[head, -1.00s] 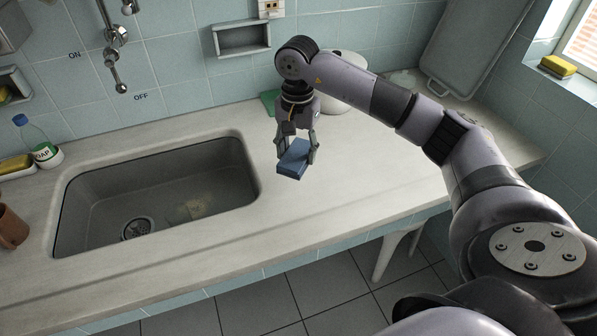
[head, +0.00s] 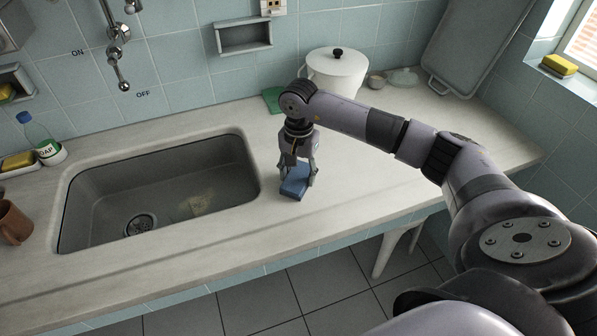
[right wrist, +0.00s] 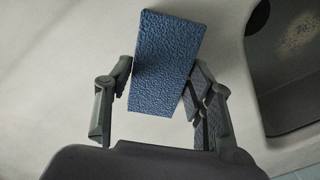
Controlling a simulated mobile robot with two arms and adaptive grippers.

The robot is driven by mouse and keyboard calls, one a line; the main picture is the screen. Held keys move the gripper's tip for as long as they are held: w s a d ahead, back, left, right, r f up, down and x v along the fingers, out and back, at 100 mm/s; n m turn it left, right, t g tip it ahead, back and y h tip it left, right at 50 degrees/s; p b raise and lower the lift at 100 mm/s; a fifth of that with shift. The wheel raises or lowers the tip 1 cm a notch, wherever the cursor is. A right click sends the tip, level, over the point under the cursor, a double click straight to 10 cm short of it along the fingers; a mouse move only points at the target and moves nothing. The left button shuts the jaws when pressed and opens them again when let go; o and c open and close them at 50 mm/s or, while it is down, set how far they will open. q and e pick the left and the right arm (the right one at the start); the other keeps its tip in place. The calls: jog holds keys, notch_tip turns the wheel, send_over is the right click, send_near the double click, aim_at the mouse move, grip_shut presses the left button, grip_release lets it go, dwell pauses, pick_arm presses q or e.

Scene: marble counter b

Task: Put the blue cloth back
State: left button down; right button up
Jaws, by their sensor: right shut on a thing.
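The blue cloth (head: 293,189) is a folded block between the fingers of my right gripper (head: 297,178), low at the counter to the right of the sink. I cannot tell whether it touches the counter. In the right wrist view the cloth (right wrist: 166,65) shows its textured face, with the fingers of my right gripper (right wrist: 160,100) shut on its sides. My left gripper is not in view.
The sink (head: 155,190) lies left of my right gripper. A green cloth or board (head: 272,99) and a white lidded pot (head: 337,72) stand behind. A soap bottle (head: 40,140), a sponge (head: 19,161) and a brown mug (head: 12,222) are at the left.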

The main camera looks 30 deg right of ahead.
aim_at(299, 175)
jog(key=o, duration=1)
jog(key=shift+f, duration=0.1)
notch_tip(299, 175, up, 12)
jog(key=shift+r+b, duration=0.2)
jog(key=shift+b, duration=0.6)
